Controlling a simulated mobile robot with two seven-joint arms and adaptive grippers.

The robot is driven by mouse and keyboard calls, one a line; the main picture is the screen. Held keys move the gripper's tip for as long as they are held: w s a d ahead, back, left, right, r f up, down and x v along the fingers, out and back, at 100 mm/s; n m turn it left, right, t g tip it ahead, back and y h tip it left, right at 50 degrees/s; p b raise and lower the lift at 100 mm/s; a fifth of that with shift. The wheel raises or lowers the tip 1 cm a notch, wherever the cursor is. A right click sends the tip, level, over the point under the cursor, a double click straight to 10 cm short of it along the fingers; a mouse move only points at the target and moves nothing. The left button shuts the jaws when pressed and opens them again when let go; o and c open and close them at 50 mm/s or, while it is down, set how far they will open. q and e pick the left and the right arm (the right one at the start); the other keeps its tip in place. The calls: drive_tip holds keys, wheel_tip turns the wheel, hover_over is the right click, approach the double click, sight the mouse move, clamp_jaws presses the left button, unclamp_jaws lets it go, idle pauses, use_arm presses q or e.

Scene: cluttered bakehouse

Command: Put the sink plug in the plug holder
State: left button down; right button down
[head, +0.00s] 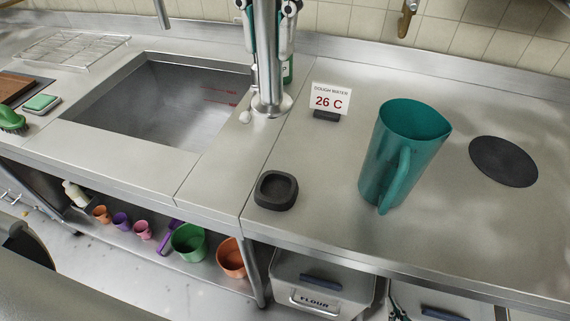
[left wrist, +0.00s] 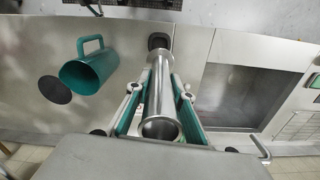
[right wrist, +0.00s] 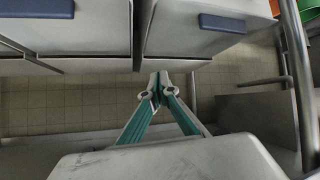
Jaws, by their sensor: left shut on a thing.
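The sink plug (head: 268,60) is a long shiny steel tube with a flared lower end. My left gripper (head: 268,22) is shut on its upper part, a finger on each side, and holds it roughly upright. In the left wrist view the plug (left wrist: 159,95) runs between the fingers, with its open end towards the camera. The plug holder (head: 277,190) is a black, rounded-square cup on the counter near the front edge, in front of the plug; it also shows past the plug's far end in the left wrist view (left wrist: 158,41). My right gripper (right wrist: 157,88) looks shut and empty, low by the counter front.
A sink basin (head: 170,105) lies left. A teal jug (head: 400,150) and dark disc (head: 503,161) stand right of the holder. Counter around the holder is clear.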

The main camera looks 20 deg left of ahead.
sight(271, 82)
use_arm(q)
drive_tip(key=shift+d+r, duration=0.1)
wheel_tip(271, 82, down, 7)
drive_tip(key=shift+s+f+b, duration=0.1)
drive_tip(key=shift+s+b, duration=0.05)
drive_tip(key=shift+b, duration=0.95)
wheel_tip(271, 82, down, 12)
drive_tip(key=b, duration=0.2)
drive_tip(key=shift+f, duration=0.1)
drive_tip(key=shift+f, duration=0.15)
drive_tip(key=c, duration=1.8)
unclamp_jaws()
drive_tip(key=shift+o, duration=0.2)
